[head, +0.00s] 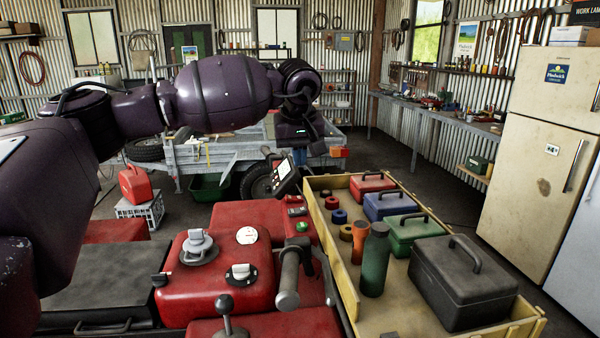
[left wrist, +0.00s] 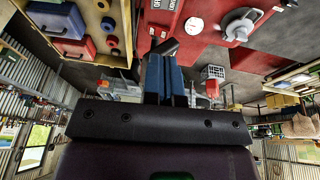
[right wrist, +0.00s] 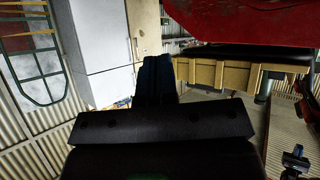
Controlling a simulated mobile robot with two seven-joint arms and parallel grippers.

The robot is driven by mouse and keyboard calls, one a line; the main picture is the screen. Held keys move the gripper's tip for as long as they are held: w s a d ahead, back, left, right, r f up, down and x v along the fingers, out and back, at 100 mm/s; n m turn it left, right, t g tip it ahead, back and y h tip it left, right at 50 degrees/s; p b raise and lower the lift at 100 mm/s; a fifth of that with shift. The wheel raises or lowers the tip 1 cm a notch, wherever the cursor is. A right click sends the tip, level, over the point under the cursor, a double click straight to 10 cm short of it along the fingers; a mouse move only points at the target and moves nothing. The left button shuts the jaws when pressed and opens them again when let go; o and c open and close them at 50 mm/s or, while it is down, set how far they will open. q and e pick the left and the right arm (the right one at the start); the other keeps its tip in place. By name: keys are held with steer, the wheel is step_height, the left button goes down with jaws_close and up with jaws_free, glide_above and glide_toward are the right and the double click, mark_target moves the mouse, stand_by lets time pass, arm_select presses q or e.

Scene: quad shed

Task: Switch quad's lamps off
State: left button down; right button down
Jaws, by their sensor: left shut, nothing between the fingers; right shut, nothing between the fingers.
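The red quad (head: 215,285) fills the lower middle of the head view; it also shows upside down in the left wrist view (left wrist: 215,50). On it are a grey filler cap (head: 198,247), a white round dial (head: 247,235), a dark knob with a pale grip (head: 240,273) and a small red panel with switches (head: 297,211). A green button (head: 302,227) sits near the handlebar grip (head: 289,280). The lamps cannot be made out. My left gripper (head: 300,156) is shut and empty, above and beyond the handlebar display (head: 287,178).
A wooden tray (head: 345,290) beside the quad holds toolboxes, tape rolls, a green bottle (head: 375,260) and an orange one. A trailer (head: 215,155) stands behind.

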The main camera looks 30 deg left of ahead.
mark_target(302, 209)
arm_select(q)
steer(key=x, duration=0.4)
steer(key=p+x, duration=0.1)
steer(key=x, duration=0.3)
steer(key=p+x, duration=0.1)
steer(key=x, duration=0.2)
steer(key=shift+s+d+f, duration=0.1)
steer(key=shift+d+f, duration=0.2)
steer(key=shift+f, duration=0.2)
steer(key=shift+d+f, duration=0.1)
steer(key=shift+f, duration=0.35)
